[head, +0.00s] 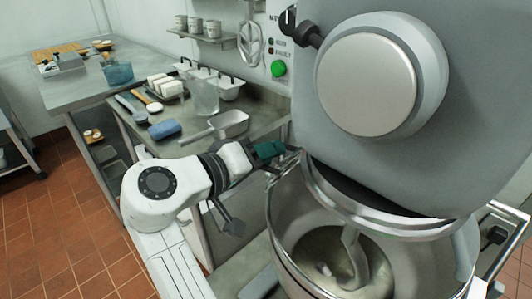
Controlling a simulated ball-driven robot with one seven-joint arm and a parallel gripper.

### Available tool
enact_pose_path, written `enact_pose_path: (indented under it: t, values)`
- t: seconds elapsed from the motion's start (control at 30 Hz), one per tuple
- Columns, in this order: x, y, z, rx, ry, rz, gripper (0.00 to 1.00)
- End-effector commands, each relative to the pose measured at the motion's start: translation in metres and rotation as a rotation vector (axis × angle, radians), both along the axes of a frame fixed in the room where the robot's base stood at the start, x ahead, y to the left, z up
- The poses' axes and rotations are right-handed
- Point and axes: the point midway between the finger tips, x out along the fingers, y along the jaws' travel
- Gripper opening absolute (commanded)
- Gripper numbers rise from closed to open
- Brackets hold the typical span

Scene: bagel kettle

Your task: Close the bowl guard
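The grey mixer head (450,110) fills the upper right of the head view. A curved metal band (385,226), which looks like the bowl guard, runs beneath it above the steel bowl (287,235). The bowl's front opening is uncovered, and the mixing hook (354,250) shows inside. My gripper (277,157), with teal and dark parts, is at the left end of the band, just above the bowl's left rim. Its fingertips are small and partly hidden there, so I cannot tell whether they touch or hold the band.
A steel counter (185,140) behind my arm holds a blue cloth (164,129), a metal scoop (228,124) and a clear container (205,97). A green button (278,68) is on the mixer column. Open tiled floor (60,230) lies at left.

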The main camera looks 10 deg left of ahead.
Motion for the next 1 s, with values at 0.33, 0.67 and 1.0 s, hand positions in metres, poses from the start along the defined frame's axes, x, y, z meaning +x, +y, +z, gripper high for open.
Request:
enact_pose_path:
  t: [0.33,0.67,1.0]
  values:
    - [0.0023,-0.0020,-0.0008,0.000,0.000,0.000,0.35]
    - [0.0021,-0.0016,-0.0019,-0.001,0.002,0.000,0.04]
    - [0.0019,-0.0015,-0.0046,-0.001,0.006,0.000,0.00]
